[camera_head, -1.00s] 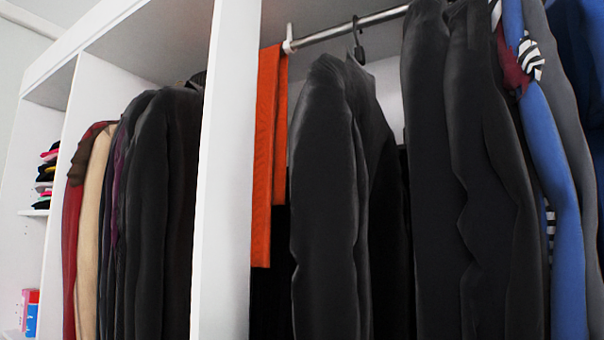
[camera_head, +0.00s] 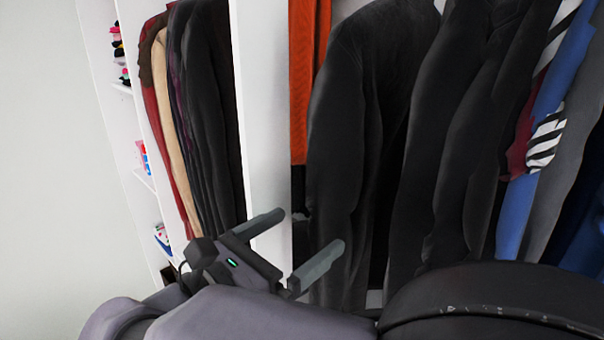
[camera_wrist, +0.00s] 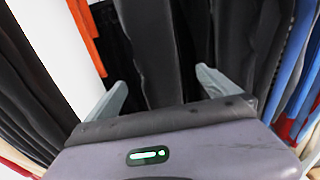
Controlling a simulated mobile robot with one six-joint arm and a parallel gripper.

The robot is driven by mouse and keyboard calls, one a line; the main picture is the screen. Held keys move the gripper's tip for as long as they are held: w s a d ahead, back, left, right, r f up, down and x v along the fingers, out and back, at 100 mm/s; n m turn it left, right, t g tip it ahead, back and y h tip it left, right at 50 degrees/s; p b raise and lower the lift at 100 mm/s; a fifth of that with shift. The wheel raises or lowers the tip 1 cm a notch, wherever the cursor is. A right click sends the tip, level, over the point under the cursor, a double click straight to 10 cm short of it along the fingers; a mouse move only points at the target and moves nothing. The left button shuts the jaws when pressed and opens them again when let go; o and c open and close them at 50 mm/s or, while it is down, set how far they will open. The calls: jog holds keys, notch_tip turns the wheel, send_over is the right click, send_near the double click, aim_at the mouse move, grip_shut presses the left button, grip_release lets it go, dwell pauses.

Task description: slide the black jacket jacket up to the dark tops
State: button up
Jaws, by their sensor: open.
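The black jacket (camera_head: 345,120) hangs in the right wardrobe section, just right of an orange garment (camera_head: 302,85). In the wrist view the black jacket (camera_wrist: 150,45) hangs ahead, between the two fingers. The dark tops (camera_head: 455,140) hang close to its right, next to a blue garment. My gripper (camera_head: 300,240) is open and empty, low in front of the divider and the jacket's lower part. It also shows in the wrist view (camera_wrist: 160,90) with its fingers spread wide. The jacket's hook and the rail are out of view now.
A white upright divider (camera_head: 262,120) stands left of the orange garment. Several red, beige and dark garments (camera_head: 195,110) hang in the section left of it. Blue, grey and striped garments (camera_head: 540,150) hang at the right. Shelves with small items are at the far left.

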aim_at(355, 208)
jog(key=x, duration=1.2)
jog(key=shift+s+d, duration=0.1)
jog(key=shift+s, duration=0.05)
jog(key=shift+c, duration=0.2)
jog(key=c, duration=2.1)
jog(key=shift+d, duration=0.1)
jog(key=shift+s, duration=0.1)
jog(key=shift+s+d, duration=0.5)
jog(key=o, duration=2.1)
jog(key=shift+o, duration=0.2)
